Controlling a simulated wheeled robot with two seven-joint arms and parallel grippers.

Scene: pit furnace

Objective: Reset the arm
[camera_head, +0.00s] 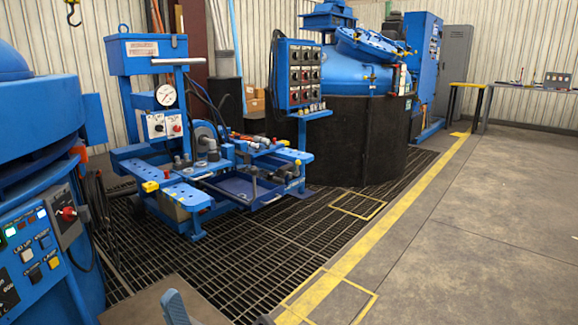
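Neither of my grippers shows in the head view, and I see no arm of mine that I can make out for sure. A blue-grey piece (175,308) stands up at the bottom edge in front of a flat brown-grey surface (150,302). I cannot tell what it belongs to. Ahead on the left is a blue workstation (160,190) with a round gauge (166,95), a grey handle bar (177,62) and loose fittings on its shelves. No part of it is clearly an arm.
A blue machine with buttons (35,255) stands close at left. A panel of dials (300,75) and a large furnace with a black lower wall (350,140) stand behind. Dark floor grating (270,255) lies ahead, bordered by a yellow line (385,225). Open concrete floor (480,230) is at right.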

